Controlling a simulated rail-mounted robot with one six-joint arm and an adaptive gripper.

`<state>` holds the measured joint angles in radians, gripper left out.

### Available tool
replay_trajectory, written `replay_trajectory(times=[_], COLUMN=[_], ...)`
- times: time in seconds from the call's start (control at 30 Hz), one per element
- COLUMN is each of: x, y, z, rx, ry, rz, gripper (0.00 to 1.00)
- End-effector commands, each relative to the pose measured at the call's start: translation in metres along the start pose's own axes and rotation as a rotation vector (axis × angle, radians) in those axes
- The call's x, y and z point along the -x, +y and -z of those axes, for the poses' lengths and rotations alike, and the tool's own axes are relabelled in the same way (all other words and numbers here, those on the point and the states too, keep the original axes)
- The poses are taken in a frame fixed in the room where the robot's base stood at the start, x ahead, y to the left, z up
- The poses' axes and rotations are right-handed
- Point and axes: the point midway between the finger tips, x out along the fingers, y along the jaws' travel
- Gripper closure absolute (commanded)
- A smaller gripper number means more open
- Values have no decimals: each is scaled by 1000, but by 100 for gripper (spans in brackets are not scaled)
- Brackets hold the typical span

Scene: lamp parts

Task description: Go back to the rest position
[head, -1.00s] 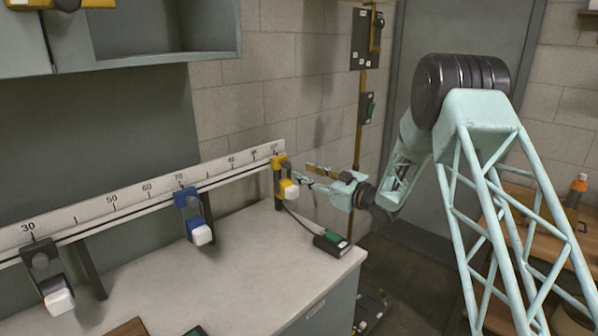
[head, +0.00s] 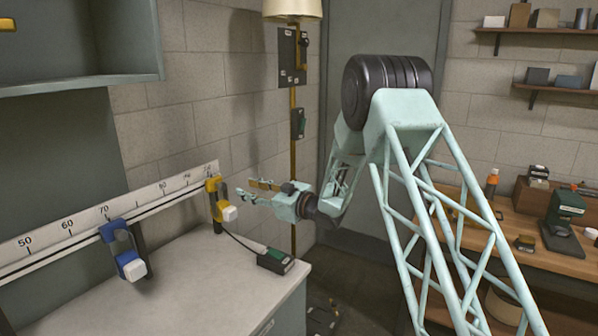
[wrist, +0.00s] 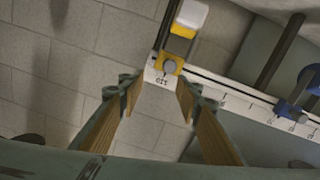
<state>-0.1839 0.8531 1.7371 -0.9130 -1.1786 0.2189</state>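My gripper (head: 258,191) is in the middle of the head view, beside the far right end of the scale rail, just right of the yellow clamp (head: 217,200). In the wrist view my gripper (wrist: 158,90) shows two wood-lined fingers spread apart with nothing between them. The yellow clamp also shows in the wrist view (wrist: 180,45), beyond the fingertips and apart from them. A blue clamp (head: 121,242) sits farther left on the rail.
The white scale rail (head: 85,222) runs along the wall over a pale bench (head: 190,275). A small black and green box (head: 275,261) lies near the bench's right edge, with a cable. A wooden workbench (head: 520,230) with items stands at right. Floor shows between them.

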Motion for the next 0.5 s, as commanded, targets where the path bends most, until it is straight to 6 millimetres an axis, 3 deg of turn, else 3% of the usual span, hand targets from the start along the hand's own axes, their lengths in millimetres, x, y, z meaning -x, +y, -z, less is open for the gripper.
replay_trajectory(times=[0.5], x=[55], y=[60], z=[55], rx=[25], ry=[-159], rz=[-177], gripper=[68])
